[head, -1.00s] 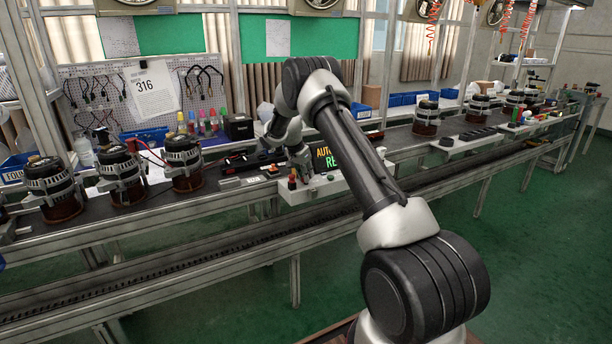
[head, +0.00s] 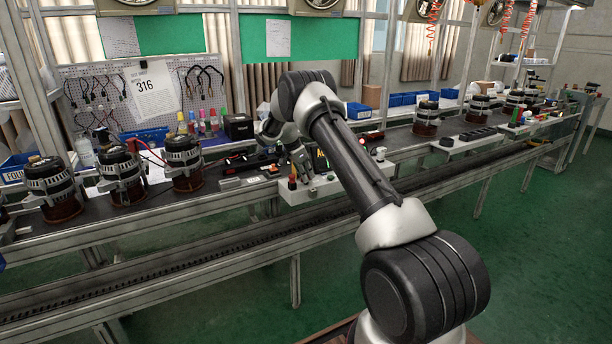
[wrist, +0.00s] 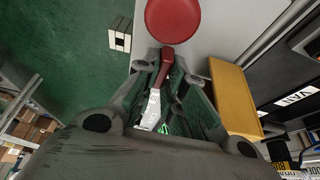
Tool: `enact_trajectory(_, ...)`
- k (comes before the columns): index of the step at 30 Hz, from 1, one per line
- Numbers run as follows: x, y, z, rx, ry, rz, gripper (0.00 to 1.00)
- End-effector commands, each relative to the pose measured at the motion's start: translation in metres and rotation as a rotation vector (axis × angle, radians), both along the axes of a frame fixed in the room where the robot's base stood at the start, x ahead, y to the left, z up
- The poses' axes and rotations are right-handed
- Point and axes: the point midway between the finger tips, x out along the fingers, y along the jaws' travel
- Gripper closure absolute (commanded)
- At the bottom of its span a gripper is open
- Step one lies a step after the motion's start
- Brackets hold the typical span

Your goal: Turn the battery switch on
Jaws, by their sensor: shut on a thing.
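The control box (head: 325,187) stands on the near edge of the line. Its white top shows a small red part (head: 292,183) at its left end. In the wrist view, a dark red handle (wrist: 166,62), apparently the battery switch's, sits between my gripper's fingertips (wrist: 168,70). My gripper is shut on it. A round bright red cap (wrist: 172,20) is just beyond the handle; I cannot tell whether they are joined. In the head view my gripper (head: 302,168) is small and low over the left part of the box, so its grip cannot be made out there. The switch's base is hidden.
A yellow block (wrist: 236,100) stands close to the right of my fingers. Alternators (head: 184,162) stand on the line to the left, and more (head: 426,118) to the right. A black box (head: 238,127) is behind. Green floor is open in front.

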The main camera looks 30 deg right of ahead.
Motion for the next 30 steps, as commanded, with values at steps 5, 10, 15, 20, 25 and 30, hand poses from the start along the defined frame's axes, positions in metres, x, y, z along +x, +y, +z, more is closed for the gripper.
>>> enact_trajectory(5,0.000,0.001,0.000,0.001,-0.001,-0.001,0.81)
enact_trajectory(10,0.000,0.001,0.000,0.001,-0.001,0.000,0.67)
enact_trajectory(15,0.000,0.000,0.000,0.001,-0.001,0.000,0.67)
enact_trajectory(20,0.001,0.004,0.009,0.000,-0.001,0.002,0.67)
enact_trajectory(25,0.001,0.017,0.039,0.000,-0.003,0.003,0.67)
enact_trajectory(30,0.001,0.032,0.075,0.000,-0.003,0.002,0.67)
